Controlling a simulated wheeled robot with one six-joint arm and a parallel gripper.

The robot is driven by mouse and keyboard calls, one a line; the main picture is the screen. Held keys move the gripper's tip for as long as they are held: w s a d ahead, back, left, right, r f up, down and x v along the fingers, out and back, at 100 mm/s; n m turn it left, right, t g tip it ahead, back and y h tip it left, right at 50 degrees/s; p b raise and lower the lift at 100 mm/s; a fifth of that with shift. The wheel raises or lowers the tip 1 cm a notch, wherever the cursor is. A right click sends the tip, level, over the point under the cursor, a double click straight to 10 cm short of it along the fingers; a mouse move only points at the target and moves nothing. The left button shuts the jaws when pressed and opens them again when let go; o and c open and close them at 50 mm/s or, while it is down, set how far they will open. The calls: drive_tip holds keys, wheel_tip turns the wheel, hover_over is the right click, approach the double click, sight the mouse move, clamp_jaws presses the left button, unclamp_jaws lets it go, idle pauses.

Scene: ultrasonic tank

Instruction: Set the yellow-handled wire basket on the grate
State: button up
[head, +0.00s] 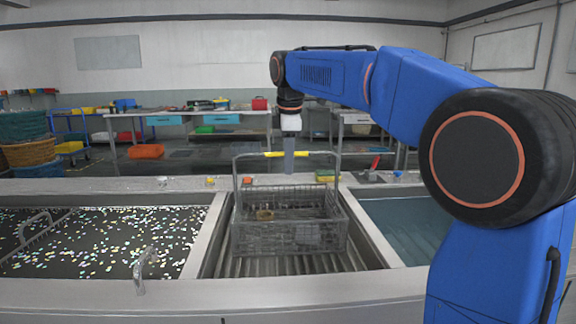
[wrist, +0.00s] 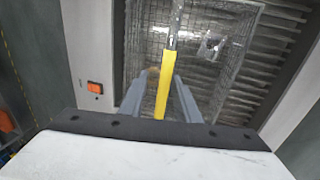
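The wire basket (head: 290,237) is upright in the middle bay and looks to rest on the slatted grate (head: 290,265). Its yellow handle (head: 272,154) stands up above it. My gripper (head: 289,168) points straight down at the handle's middle, and a finger hides part of the yellow grip. In the wrist view, the yellow handle (wrist: 162,92) runs between the fingers of my gripper (wrist: 164,78), with narrow gaps on both sides. The fingers are apart. Grate slats (wrist: 284,45) show to the right of the basket.
The left bay (head: 100,240) holds dark liquid scattered with bright flecks. The right bay (head: 400,220) holds bluish liquid. A metal spout (head: 143,265) rises at the front rim. An orange switch (wrist: 94,87) sits on the rim beside the basket.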

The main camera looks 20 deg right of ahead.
drive_tip(key=v, duration=1)
drive_tip(key=shift+r, duration=0.15)
